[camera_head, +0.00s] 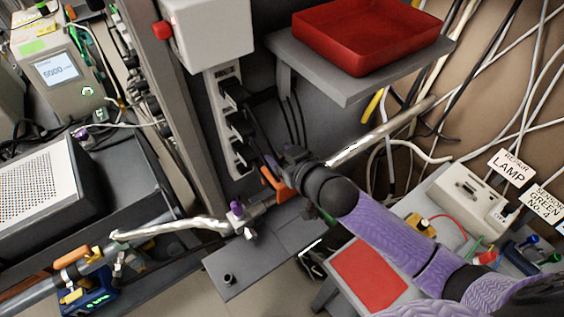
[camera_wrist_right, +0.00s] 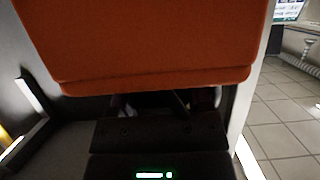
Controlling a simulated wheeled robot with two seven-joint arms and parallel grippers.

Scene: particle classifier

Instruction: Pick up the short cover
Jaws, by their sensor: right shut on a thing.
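An orange piece, which I take to be the short cover (camera_head: 274,178), is at the end of my right arm in the head view. My right gripper (camera_head: 284,172) is shut on it, beside the grey post with the power strip. In the right wrist view the orange cover (camera_wrist_right: 150,45) fills the top of the picture, close to the camera. The fingertips are mostly hidden there behind the cover. My left gripper does not show.
A red tray (camera_head: 365,35) stands on a grey shelf above my right gripper. The power strip (camera_head: 231,120) with black plugs is close by. A metal pipe (camera_head: 170,231) and a grey plate (camera_head: 265,262) lie below. Another orange piece (camera_head: 72,257) is at lower left.

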